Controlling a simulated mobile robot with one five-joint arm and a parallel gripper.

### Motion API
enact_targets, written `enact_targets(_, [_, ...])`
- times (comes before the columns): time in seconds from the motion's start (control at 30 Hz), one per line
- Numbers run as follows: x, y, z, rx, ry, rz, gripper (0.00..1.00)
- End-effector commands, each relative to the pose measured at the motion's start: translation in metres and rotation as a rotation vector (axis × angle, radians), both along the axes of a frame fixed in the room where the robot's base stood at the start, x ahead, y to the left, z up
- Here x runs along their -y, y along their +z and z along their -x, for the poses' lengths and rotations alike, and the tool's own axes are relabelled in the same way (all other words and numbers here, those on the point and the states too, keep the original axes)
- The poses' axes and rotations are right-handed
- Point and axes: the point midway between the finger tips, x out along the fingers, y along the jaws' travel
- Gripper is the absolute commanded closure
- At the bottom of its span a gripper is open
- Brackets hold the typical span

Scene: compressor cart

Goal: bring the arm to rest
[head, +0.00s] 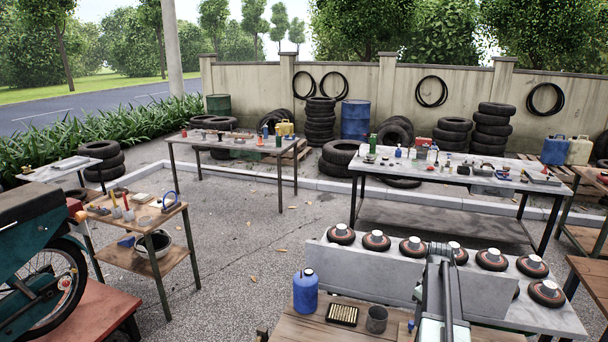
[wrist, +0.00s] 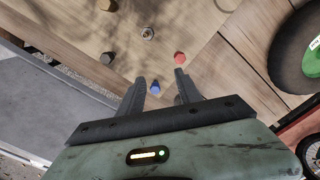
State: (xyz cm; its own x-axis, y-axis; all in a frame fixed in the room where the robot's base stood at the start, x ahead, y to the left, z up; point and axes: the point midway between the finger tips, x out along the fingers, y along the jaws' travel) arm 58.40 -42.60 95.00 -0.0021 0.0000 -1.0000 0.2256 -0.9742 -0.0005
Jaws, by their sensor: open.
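My gripper (wrist: 160,74) shows in the wrist view with its two dark fingers apart and nothing between the tips. It is above a wooden surface (wrist: 190,20). A red cap-like piece (wrist: 180,57) lies by the right fingertip, and a blue piece (wrist: 154,88) shows between the fingers, lower down. I cannot tell how far below the fingers these are. In the head view my arm stands at the lower right, in front of the grey bench; my gripper's fingers cannot be made out there.
A dark hexagonal piece (wrist: 108,58) and a metal nut-like piece (wrist: 147,33) lie on the wood. A black wheel (wrist: 285,62) is at right. Beside my arm are a blue bottle (head: 305,292), a small tray (head: 342,314) and a grey cup (head: 376,319). Open paving (head: 240,240) lies left.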

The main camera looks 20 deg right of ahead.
Motion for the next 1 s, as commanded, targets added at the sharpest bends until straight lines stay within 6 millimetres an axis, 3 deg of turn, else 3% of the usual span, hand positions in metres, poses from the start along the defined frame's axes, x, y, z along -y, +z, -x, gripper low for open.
enact_targets(0.03, [-0.046,0.000,-0.019,0.000,0.071,0.000,0.59])
enact_targets(0.1, [-0.104,0.000,-0.040,0.000,0.147,0.000,0.59])
enact_targets(0.23, [-0.215,0.000,-0.060,0.000,0.243,-0.001,0.59])
enact_targets(0.4, [-0.341,0.000,-0.051,0.000,0.281,-0.001,0.59])
enact_targets(0.53, [-0.415,0.000,-0.022,0.000,0.222,0.000,0.59])
enact_targets(0.6, [-0.433,0.000,0.001,0.000,0.113,0.001,0.59])
enact_targets(0.7, [-0.429,0.000,0.013,0.001,-0.068,0.001,0.59])
enact_targets(0.83, [-0.428,0.000,0.010,0.001,-0.198,0.000,0.59])
enact_targets(1.0, [-0.428,0.000,0.010,0.001,-0.229,0.000,0.59])
